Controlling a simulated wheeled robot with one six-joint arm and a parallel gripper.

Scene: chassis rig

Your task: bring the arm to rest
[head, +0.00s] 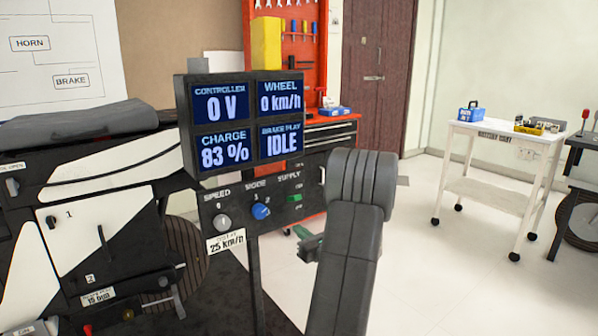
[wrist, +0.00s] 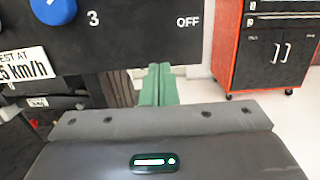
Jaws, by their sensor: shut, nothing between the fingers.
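My gripper (head: 308,240) shows in the head view as green fingers just right of the control panel's lower part, partly hidden behind my grey arm. In the wrist view my gripper (wrist: 158,78) points away from the camera with its two green fingers together and nothing between them. The control panel (head: 248,222) carries a grey speed knob (head: 222,222), a blue mode knob (head: 261,211) and a green supply switch (head: 295,198). The blue knob (wrist: 54,8) also shows at upper left in the wrist view. The fingers look apart from the panel; the exact gap is unclear.
The display (head: 243,122) above the panel reads 0 V, 0 km/h, 83 % and IDLE. A black-and-white chassis (head: 115,215) fills the left. A red tool cabinet (wrist: 265,50) stands behind. A white trolley (head: 490,190) stands right, with clear floor before it.

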